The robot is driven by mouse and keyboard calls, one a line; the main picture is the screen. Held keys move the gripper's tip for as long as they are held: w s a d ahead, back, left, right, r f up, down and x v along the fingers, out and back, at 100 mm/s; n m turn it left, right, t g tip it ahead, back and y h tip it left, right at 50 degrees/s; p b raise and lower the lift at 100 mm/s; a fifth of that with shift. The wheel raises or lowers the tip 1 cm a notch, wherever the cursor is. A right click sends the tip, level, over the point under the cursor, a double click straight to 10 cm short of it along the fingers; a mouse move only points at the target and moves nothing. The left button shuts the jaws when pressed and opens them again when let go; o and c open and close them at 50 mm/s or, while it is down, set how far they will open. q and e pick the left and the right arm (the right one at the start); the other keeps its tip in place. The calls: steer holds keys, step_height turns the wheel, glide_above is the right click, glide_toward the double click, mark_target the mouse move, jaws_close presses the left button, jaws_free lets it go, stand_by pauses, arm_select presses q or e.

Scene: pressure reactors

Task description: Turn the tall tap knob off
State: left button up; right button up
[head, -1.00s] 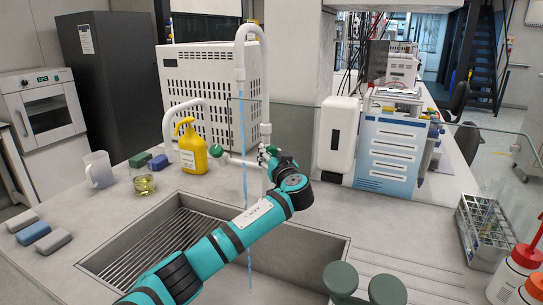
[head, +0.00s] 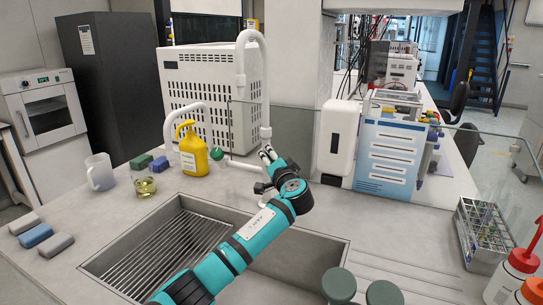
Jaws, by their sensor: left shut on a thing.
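The tall tap (head: 265,95) is a white pipe that rises behind the sink and bends over at the top. No water stream shows under its spout. My left gripper (head: 266,156) is at the tap's lower stem, shut on the tall tap knob. The knob is hidden by the gripper and wrist. A green knob (head: 217,154) of the shorter tap (head: 204,113) stands to the left, apart from my gripper. My right gripper is not in view.
The steel sink (head: 205,205) lies below my left arm. A yellow bottle (head: 193,155), a beaker (head: 145,187) and a mug (head: 99,172) stand to its left. A white dispenser (head: 337,137) is close on the right. A tube rack (head: 480,231) stands far right.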

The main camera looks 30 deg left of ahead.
arm_select(q)
steer(key=shift+m, duration=0.5)
steer(key=shift+f, duration=0.1)
steer(key=o, duration=1.2)
steer(key=v, duration=1.2)
steer(key=shift+d, duration=0.1)
